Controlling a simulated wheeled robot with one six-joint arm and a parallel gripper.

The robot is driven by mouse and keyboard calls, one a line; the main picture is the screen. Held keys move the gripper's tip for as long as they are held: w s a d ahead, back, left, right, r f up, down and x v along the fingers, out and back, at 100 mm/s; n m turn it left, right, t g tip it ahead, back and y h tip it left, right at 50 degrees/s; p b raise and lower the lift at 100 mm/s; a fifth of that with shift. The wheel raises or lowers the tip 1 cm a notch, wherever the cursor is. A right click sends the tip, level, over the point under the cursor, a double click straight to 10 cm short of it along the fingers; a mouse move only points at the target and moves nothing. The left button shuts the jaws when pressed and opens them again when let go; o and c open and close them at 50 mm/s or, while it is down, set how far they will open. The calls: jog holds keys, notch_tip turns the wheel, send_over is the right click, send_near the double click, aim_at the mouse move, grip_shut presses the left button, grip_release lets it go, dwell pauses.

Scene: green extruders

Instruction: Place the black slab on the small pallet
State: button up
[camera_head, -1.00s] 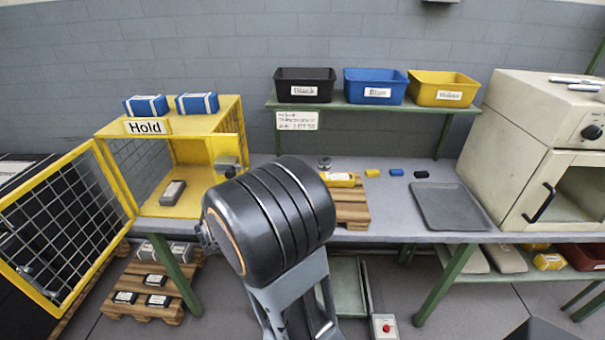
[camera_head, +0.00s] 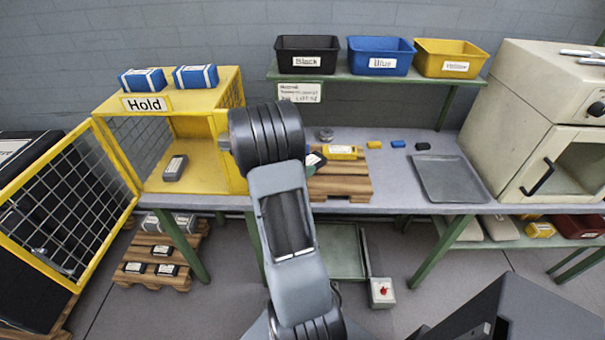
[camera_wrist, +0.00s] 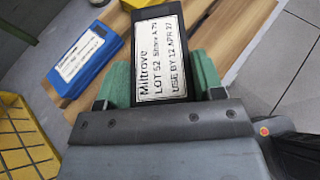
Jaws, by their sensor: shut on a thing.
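The black slab (camera_wrist: 158,52) with a white printed label is between the green fingers of my gripper (camera_wrist: 160,78) in the wrist view. The gripper is shut on it. The small pallet (camera_wrist: 228,35), made of wooden slats, lies under the slab; I cannot tell whether they touch. A blue slab (camera_wrist: 84,56) lies on the pallet beside the held one. In the head view the pallet (camera_head: 345,188) stands on the bench with a yellow slab (camera_head: 342,153) at its back. The black slab (camera_head: 315,160) shows at its left, partly hidden by my arm.
The yellow Hold cage (camera_head: 205,165) stands left of the pallet, its mesh door (camera_head: 65,205) open. A grey tray (camera_head: 450,180) lies to the right on the bench (camera_head: 400,200). Black, blue and yellow bins stand on the shelf (camera_head: 350,103) above.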

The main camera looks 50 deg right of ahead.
jog(key=shift+w+d+f, duration=0.1)
jog(key=shift+d+f, duration=0.15)
jog(key=shift+f, duration=0.1)
jog(key=f, duration=0.2)
jog(key=shift+w+d+f, duration=0.1)
jog(key=shift+d+f, duration=0.1)
jog(key=shift+f, duration=0.55)
jog(key=shift+f, duration=0.15)
jog(key=o, duration=1.1)
